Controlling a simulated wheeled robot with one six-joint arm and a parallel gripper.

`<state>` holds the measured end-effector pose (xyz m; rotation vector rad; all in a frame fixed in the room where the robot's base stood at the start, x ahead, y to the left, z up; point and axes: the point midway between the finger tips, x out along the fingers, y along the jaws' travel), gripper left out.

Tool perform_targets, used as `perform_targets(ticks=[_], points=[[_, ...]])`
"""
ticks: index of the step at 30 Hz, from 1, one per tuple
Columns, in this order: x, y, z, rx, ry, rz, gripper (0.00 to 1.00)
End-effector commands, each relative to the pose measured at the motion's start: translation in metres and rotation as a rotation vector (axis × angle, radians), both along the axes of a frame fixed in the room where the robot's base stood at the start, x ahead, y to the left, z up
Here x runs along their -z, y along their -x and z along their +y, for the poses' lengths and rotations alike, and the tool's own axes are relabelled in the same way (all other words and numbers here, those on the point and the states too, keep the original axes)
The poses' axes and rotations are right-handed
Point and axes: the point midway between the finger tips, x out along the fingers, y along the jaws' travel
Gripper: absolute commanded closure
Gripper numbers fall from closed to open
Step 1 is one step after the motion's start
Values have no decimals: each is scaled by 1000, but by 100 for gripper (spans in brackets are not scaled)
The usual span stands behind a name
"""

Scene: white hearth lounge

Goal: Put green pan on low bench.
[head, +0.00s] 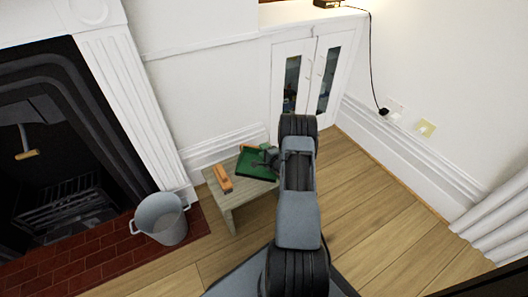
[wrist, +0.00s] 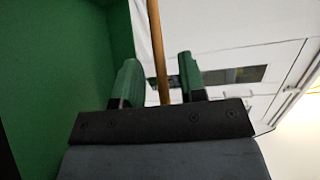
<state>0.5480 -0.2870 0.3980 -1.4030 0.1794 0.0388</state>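The green pan (head: 258,164) is at the low wooden bench (head: 243,197), over the right part of its top. I cannot tell whether its whole underside touches the bench. My gripper (head: 266,155) is at the pan's upper right side in the head view. In the wrist view the green pan (wrist: 65,60) fills the left side, close to the fingers. My gripper's two fingers (wrist: 160,82) are apart, with a gap between them. A thin brown strip shows through the gap; I cannot tell what it belongs to.
An orange block-like object (head: 222,178) lies on the bench's left end. A grey bucket (head: 161,219) stands on the brick hearth, left of the bench. A white cabinet (head: 307,80) stands behind. The wooden floor (head: 385,215) to the right is clear.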

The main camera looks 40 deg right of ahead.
Motion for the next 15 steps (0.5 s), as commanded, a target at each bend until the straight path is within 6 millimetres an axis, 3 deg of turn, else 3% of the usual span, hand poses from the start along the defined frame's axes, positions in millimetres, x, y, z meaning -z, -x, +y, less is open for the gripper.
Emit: perform_targets(ticks=[5, 15], points=[[-4, 8, 0, 2, -1, 1, 63], [-15, 70, 4, 4, -3, 2, 63]])
